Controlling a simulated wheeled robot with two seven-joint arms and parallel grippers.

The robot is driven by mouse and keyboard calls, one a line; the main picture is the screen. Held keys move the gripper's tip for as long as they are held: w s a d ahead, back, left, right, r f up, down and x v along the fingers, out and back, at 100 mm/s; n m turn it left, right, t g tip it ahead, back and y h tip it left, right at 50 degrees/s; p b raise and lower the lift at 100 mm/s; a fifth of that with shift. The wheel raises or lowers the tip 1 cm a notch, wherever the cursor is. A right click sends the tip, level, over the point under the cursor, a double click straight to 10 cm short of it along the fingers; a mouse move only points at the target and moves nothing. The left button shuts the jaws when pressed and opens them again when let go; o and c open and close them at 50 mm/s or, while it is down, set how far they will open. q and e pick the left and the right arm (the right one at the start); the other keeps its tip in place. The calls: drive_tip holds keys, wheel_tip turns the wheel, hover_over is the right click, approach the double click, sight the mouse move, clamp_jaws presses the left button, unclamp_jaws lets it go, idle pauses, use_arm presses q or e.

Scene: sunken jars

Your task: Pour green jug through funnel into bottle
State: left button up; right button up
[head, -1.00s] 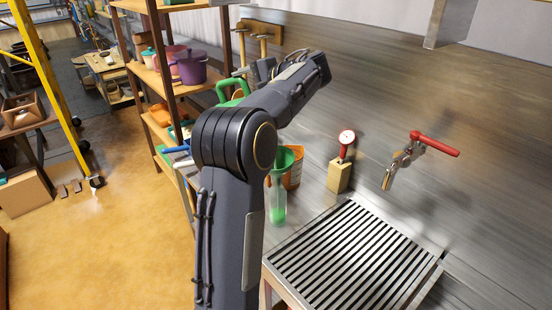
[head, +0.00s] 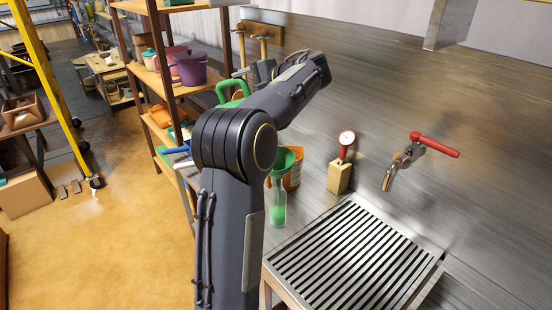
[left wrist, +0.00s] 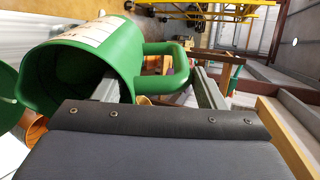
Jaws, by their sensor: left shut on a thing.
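The green jug (left wrist: 85,65) fills the left of the left wrist view, lying tilted with its open mouth toward the left. My left gripper (left wrist: 155,82) is shut on its handle. In the head view the jug's green handle (head: 233,88) shows behind my arm, which hides most of its body. The green funnel (head: 290,157) sits in the mouth of the clear bottle (head: 278,195), which stands upright with green contents low inside. My arm partly covers the funnel. The jug's spout and any stream are hidden. My right gripper is out of view.
An orange container (head: 293,178) stands just behind the bottle. To the right are a red-topped gauge on a wooden block (head: 339,177), a red-handled tap (head: 408,158) and a slotted drain grate (head: 350,255). A shelf with pots (head: 188,68) stands behind on the left.

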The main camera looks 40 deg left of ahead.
use_arm(q)
drive_tip(key=shift+w+d+r+g+y+b, duration=0.15)
drive_tip(key=shift+d+r+y+b, duration=0.1)
drive_tip(key=shift+d+y+b, duration=0.3)
drive_tip(key=shift+w+d+r+g+y+b, duration=0.2)
drive_tip(key=shift+d+y+b, duration=0.25)
drive_tip(key=shift+d+b, duration=0.15)
idle(1.7)
idle(0.7)
